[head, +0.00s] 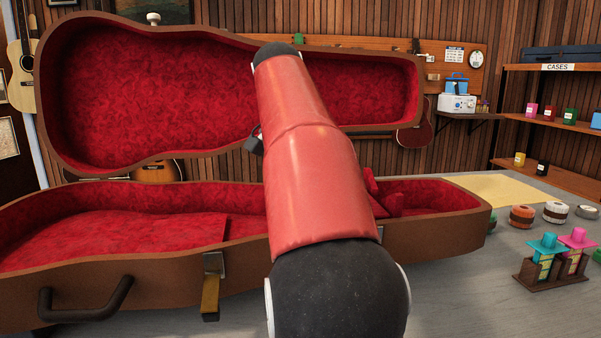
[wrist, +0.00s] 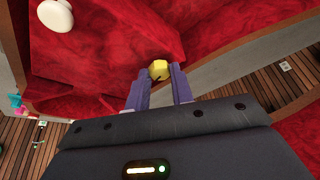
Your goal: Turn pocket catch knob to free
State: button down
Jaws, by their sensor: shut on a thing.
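A small yellow knob (wrist: 159,68), which looks like the pocket catch knob, sits against red plush in the wrist view. My gripper (wrist: 159,80) has its two purple fingertips on either side of the knob and is shut on it. A small dark mark shows on the knob; which way the knob is turned I cannot tell. A white round knob (wrist: 56,15) sits on the red plush at the upper left. In the head view my arm hides the gripper and the yellow knob. The open brown case (head: 130,290) has red lining.
The raised case lid (head: 150,95) stands behind my arm. A handle (head: 85,305) and an open latch (head: 211,285) are on the case front.

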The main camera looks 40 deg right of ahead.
jog(key=n+t+y, duration=0.1)
jog(key=n, duration=0.3)
jog(key=shift+s+d, duration=0.1)
jog(key=shift+s, duration=0.05)
jog(key=n+t+y, duration=0.1)
jog(key=n, duration=0.3)
jog(key=shift+s+d, duration=0.1)
jog(key=shift+d, duration=0.05)
jog(key=n+y, duration=0.1)
jog(key=n, duration=0.3)
jog(key=shift+d+t+y, duration=0.2)
jog(key=shift+t+y, duration=0.2)
jog(key=shift+d+n+y, duration=0.15)
jog(key=shift+n+y, duration=0.55)
jog(key=shift+n, duration=1.2)
jog(key=c, duration=1.2)
grip_release()
